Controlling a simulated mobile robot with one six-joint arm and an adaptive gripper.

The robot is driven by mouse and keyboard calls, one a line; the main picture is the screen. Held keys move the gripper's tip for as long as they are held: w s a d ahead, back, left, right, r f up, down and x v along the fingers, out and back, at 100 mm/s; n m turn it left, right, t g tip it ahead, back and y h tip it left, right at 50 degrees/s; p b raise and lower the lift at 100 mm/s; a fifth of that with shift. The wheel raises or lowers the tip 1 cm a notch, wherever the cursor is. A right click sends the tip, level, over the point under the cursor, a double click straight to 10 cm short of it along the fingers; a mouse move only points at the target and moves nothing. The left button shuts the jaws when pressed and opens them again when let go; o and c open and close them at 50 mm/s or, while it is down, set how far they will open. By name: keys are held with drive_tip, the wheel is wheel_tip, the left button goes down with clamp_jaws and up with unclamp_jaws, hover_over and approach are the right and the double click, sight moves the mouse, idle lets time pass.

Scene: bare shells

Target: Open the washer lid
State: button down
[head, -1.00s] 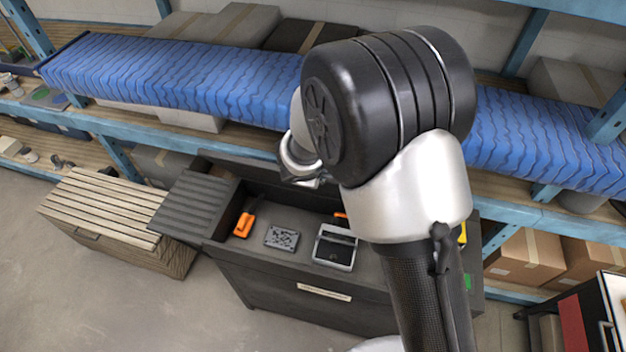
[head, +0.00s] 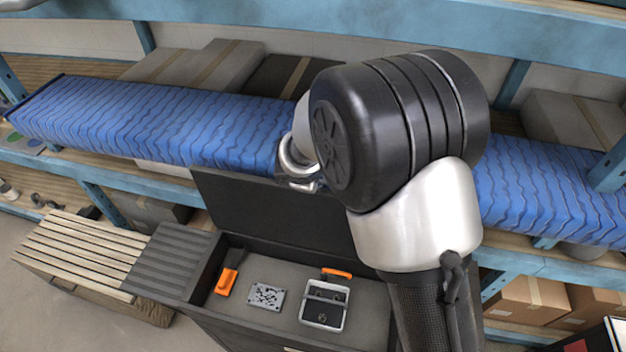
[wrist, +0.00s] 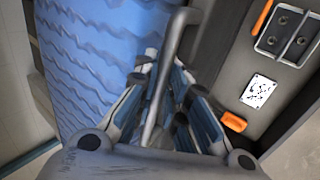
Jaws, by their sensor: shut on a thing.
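The washer is a dark grey chest (head: 205,285) in the head view. Its dark lid (head: 270,210) stands raised at the back, and the inside is uncovered. My arm hides the right part of the lid. In the wrist view, my gripper (wrist: 162,95) is shut on a grey metal bar handle (wrist: 173,48) that runs up between its fingers. In the head view my fingers are mostly hidden behind my arm.
Inside the chest lie an orange tool (head: 227,280), a patterned plate (head: 266,296) and a metal tray (head: 324,304). A blue wavy-covered shelf (head: 150,120) runs close behind the lid. A slatted wooden box (head: 80,255) stands at the left. Cardboard boxes (head: 535,300) sit at the right.

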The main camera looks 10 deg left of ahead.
drive_tip(key=shift+r, duration=0.1)
drive_tip(key=c, duration=1.7)
unclamp_jaws()
drive_tip(key=shift+o, duration=0.2)
drive_tip(key=shift+s, duration=0.1)
drive_tip(key=v, duration=1.2)
